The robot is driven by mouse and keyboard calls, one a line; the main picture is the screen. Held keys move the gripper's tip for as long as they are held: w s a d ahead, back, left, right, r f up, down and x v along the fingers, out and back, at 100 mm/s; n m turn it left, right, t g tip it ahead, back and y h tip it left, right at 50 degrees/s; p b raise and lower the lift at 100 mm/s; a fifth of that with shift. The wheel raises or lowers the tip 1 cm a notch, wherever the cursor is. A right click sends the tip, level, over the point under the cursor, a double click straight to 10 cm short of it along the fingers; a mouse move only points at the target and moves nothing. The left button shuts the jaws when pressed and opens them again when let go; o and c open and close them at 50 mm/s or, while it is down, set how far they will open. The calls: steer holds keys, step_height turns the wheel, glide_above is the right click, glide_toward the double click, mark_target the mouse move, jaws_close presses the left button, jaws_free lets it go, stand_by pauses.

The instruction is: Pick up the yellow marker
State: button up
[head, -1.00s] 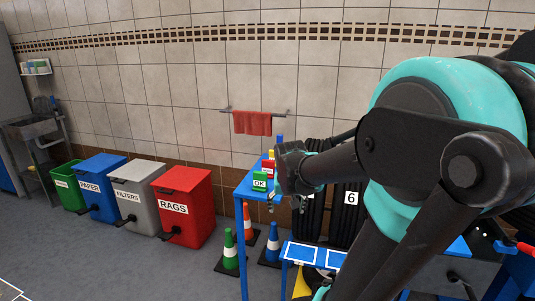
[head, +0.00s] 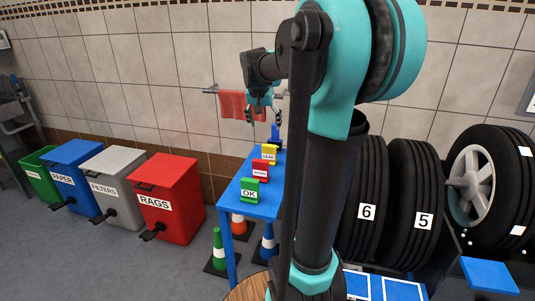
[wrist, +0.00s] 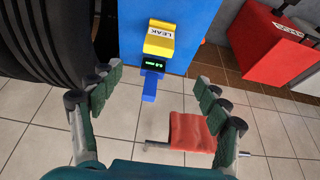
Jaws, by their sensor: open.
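The yellow marker (head: 269,153), labelled LEAK, stands on the blue table (head: 262,203) behind a red marker (head: 260,171) and a green OK marker (head: 249,190). In the wrist view the yellow marker (wrist: 158,42) lies beyond the gap between my fingers, near the top. My gripper (head: 264,114) is open and empty, above the far end of the table and apart from the marker. Its spread fingers also show in the wrist view (wrist: 155,108).
A dark device with a green display (wrist: 153,64) and a blue part (wrist: 149,90) sit right beside the yellow marker. A red towel (head: 232,104) hangs on the wall behind. Tires (head: 368,200) stand right of the table; cones (head: 219,249) stand below it.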

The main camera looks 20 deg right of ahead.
mark_target(269, 146)
steer(key=x, duration=1.5)
steer(key=shift+f, duration=0.4)
steer(key=shift+c, duration=0.4)
steer(key=c, duration=1.2)
steer(key=shift+o, duration=0.2)
